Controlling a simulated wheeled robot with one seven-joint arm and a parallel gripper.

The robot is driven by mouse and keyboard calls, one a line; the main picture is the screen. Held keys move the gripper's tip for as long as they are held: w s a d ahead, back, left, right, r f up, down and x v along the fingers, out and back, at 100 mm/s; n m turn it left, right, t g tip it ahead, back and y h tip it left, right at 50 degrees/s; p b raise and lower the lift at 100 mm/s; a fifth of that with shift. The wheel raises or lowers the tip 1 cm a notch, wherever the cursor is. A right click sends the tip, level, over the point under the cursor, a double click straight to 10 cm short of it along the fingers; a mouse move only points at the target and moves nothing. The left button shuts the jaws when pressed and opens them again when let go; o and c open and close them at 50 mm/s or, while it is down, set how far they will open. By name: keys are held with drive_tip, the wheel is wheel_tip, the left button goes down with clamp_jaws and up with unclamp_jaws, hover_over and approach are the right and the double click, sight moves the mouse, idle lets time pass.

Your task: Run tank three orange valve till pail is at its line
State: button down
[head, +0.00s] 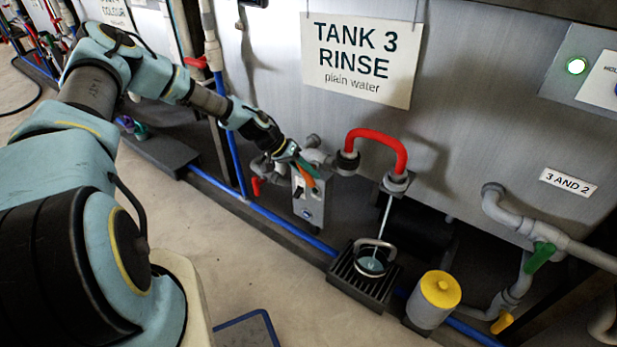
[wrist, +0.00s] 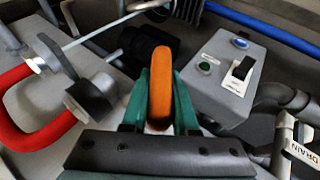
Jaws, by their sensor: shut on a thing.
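The orange valve handle (wrist: 160,85) stands between the green fingers of my gripper (wrist: 155,110) in the wrist view. My gripper (head: 299,165) is shut on it below the TANK 3 RINSE sign (head: 357,60) in the head view. A red hose (head: 378,137) arches from the pipework to a grey outlet. A thin pale stream (head: 385,215) runs from that outlet down into the pail (head: 372,260). The pail stands on a dark grate and holds some liquid. Its fill line cannot be made out at this size.
A grey switch box (wrist: 225,75) sits close beside the handle. A lever marked DRAIN (wrist: 300,150) is at the right of the wrist view. A yellow-topped canister (head: 436,298) stands right of the grate (head: 347,285). Green (head: 540,256) and yellow (head: 502,322) valve handles are farther right.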

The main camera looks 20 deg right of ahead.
idle(0.3)
drive_tip(key=c, duration=0.7)
unclamp_jaws()
drive_tip(key=v, duration=1)
drive_tip(key=shift+w+a+r, duration=0.2)
drive_tip(key=shift+a, duration=0.15)
